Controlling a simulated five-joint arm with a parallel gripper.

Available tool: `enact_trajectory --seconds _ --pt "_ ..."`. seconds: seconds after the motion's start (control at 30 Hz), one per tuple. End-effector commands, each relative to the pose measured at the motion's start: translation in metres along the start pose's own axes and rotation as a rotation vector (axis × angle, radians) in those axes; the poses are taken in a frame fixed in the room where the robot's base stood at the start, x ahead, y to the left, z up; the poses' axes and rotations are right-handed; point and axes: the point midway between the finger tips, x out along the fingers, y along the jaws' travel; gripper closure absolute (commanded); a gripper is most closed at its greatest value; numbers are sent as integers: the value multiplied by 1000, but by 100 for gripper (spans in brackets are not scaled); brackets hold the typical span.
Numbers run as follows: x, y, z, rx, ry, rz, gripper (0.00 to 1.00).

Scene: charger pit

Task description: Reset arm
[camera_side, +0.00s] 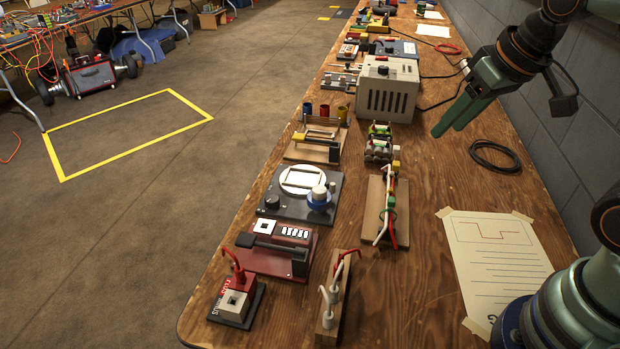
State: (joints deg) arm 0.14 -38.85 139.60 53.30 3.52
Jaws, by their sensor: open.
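My gripper (448,124) is at the upper right, above the wooden bench (440,180) near the wall side. Its green fingers point down and to the left. It holds nothing that I can see and hangs apart from the devices on the bench. The gap between its fingers is small from this angle. My arm comes in from the top right corner, and more of it shows at the lower right.
A grey vented box (388,88) stands left of my gripper. A black cable coil (495,157) and a taped paper sheet (494,258) lie on the bench's right side. A dark turntable-like device (270,203), a red device (262,262) and wooden stands line the left. A wall borders the right.

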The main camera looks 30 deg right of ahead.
Motion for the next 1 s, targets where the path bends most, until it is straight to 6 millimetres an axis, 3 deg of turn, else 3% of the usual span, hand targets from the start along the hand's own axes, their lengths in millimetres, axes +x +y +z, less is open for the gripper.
enact_trajectory --seconds 0.2,1.0 --pt "1 0 9 -65 40 -2 50" --pt "1 0 9 -64 39 -2 50"
